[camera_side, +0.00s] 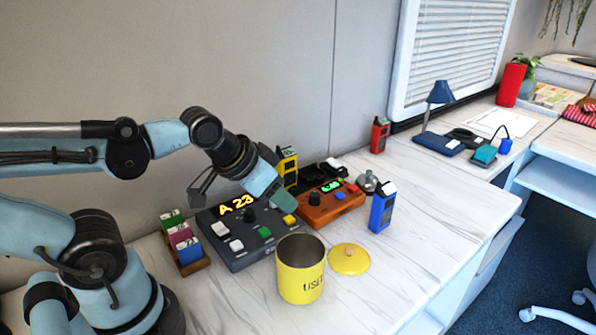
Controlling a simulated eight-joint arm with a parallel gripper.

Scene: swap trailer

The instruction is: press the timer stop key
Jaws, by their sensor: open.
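A dark grey console (240,252) with a lit orange display reading "A 23" stands on the white marbled desk. It has a black knob and white, green and yellow keys. To its right is an orange box (318,215) with a green lit display, which looks like the timer. It carries a black knob, a blue key (340,196) and a red key (352,188). I cannot read which is the stop key. My gripper (268,190) is open and empty above the back of the grey console, left of the orange box. It hides part of the console's back edge.
A yellow can (300,278) stands in front, its lid (348,259) beside it. A blue handheld device (381,208) stands right of the orange box, and a yellow one (288,165) behind. Colored cards (180,240) sit in a rack at left. The front right desk is clear.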

